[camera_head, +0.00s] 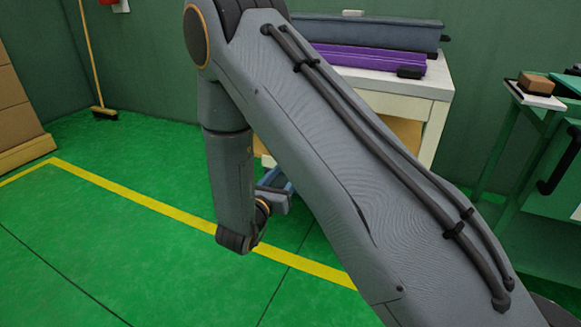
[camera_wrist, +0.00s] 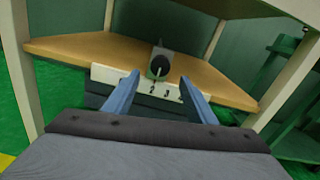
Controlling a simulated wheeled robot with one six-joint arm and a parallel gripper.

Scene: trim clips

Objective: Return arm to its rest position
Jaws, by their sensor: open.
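My arm fills the middle of the head view, bent at the elbow, with its forearm hanging down in front of a white table (camera_head: 440,90). My gripper (camera_head: 285,185) is partly hidden behind the arm in the head view. In the wrist view my gripper (camera_wrist: 158,88) shows two blue-grey fingers spread apart with nothing held between them. Beyond the fingers is the table's wooden lower shelf (camera_wrist: 75,48). A small grey box with a dark round knob (camera_wrist: 160,65) stands there, behind a white numbered strip (camera_wrist: 112,76).
A purple case (camera_head: 365,59) and a grey case (camera_head: 370,32) lie on the table top. A green cart (camera_head: 540,125) stands at the right, a broom (camera_head: 104,112) leans at the back wall, and cardboard boxes (camera_head: 12,105) are at the left. Green floor with a yellow line (camera_head: 130,193) is clear at left.

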